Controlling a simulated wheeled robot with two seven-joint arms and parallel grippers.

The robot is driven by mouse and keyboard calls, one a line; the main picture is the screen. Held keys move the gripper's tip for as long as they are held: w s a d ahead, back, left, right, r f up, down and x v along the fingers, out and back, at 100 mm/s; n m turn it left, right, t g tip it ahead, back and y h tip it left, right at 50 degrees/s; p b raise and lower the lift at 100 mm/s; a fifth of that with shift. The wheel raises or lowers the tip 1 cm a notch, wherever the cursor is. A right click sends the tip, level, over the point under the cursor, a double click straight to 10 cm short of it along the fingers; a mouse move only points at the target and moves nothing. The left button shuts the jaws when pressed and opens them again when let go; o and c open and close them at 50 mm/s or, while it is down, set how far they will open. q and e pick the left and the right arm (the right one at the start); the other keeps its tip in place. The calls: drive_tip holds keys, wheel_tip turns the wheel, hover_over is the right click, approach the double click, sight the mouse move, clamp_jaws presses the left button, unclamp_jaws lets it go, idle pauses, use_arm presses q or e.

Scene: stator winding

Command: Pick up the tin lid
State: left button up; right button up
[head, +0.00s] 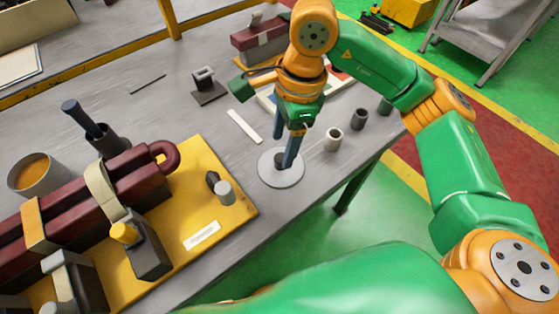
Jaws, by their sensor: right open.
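The tin lid (268,177) is a flat light-grey disc lying on the grey workbench (285,212), close to its front right edge. My right gripper (287,160) reaches down from above with its two dark blue fingers apart, their tips over the middle of the lid. I cannot tell whether the fingertips touch it. Something small, perhaps a knob, may be hidden between the fingers. My left gripper does not show.
A yellow board (235,213) with a dark red coil clamped on it fills the left front. An open tin (36,174) of orange-brown stuff stands at far left. Small grey cups (333,139) stand right of the lid. A white strip (243,127) lies behind it.

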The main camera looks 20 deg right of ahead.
sight(281, 157)
drive_tip(key=shift+s+a+f, duration=0.1)
drive_tip(key=shift+a+f, duration=0.05)
drive_tip(key=shift+f, duration=1.4)
clamp_jaws()
drive_tip(key=shift+r, duration=0.1)
